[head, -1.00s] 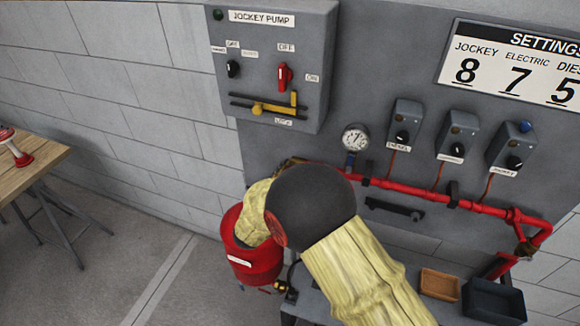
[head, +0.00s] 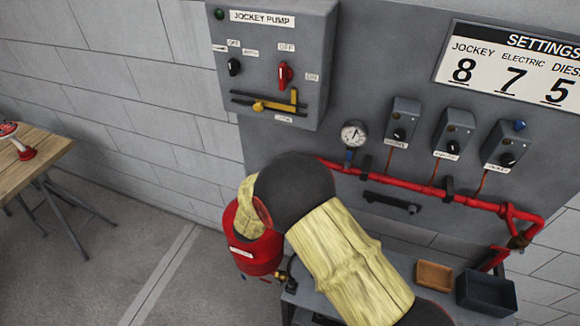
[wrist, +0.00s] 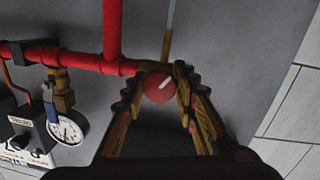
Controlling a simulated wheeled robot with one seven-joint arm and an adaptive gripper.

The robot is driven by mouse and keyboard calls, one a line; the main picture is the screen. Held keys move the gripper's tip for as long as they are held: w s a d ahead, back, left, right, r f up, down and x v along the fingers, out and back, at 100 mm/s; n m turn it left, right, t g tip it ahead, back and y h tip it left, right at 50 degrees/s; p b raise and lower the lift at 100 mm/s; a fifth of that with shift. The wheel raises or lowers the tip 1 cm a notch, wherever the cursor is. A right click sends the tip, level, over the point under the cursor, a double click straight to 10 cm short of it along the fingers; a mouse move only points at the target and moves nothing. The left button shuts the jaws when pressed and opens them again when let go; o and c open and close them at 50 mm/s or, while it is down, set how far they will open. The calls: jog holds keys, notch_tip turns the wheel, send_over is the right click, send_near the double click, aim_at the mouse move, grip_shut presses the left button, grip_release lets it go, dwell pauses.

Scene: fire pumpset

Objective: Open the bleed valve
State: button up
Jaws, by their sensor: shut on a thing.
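The bleed valve shows in the wrist view as a round red knob (wrist: 160,87) with a white mark line. It sits at the end of a red pipe (wrist: 85,61). My gripper (wrist: 158,76) has its two dark, ridged fingers on either side of the knob and is shut on it. The white line on the knob is tilted. In the head view the knob and my gripper are hidden behind my arm.
A pressure gauge (wrist: 68,130) with a blue-handled valve (wrist: 51,105) is close beside the knob; the gauge also shows in the head view (head: 354,133). The jockey pump box (head: 270,60) hangs above. A red tank (head: 254,245) stands below, and a wooden table (head: 35,160) at left.

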jog(key=shift+f, duration=0.1)
jog(key=o, duration=1.2)
jog(key=v, duration=1.2)
jog(key=shift+w, duration=0.1)
